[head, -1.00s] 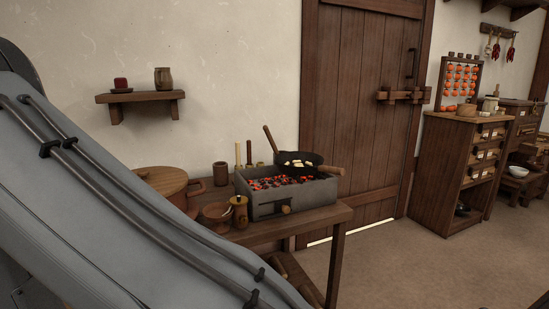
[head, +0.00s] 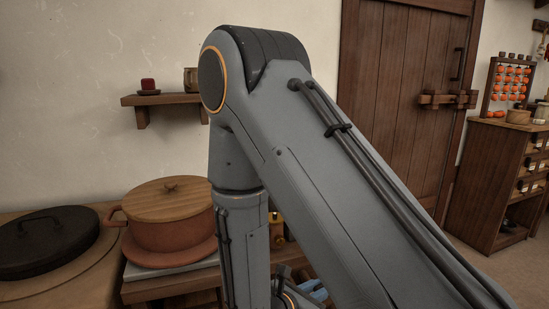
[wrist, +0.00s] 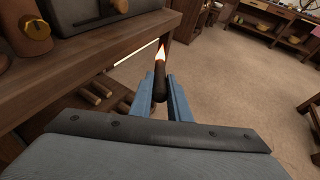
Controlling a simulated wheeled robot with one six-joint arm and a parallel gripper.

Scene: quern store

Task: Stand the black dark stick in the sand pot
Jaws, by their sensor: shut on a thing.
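A dark stick (wrist: 160,86) with a bright orange-white pointed tip stands between the blue fingers of my gripper (wrist: 158,92) in the wrist view. My gripper is shut on it and holds it off the floor, beside a wooden table edge. In the head view only a bit of the blue fingers (head: 315,291) shows at the bottom, and my arm covers much of the middle. I cannot make out a sand pot in either view now.
A lidded terracotta pot (head: 168,238) and a black lidded pan (head: 45,243) stand at left. In the wrist view, a wooden table (wrist: 75,70) lies close at left, with logs (wrist: 97,97) on its lower shelf. Open floor (wrist: 225,90) lies to the right.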

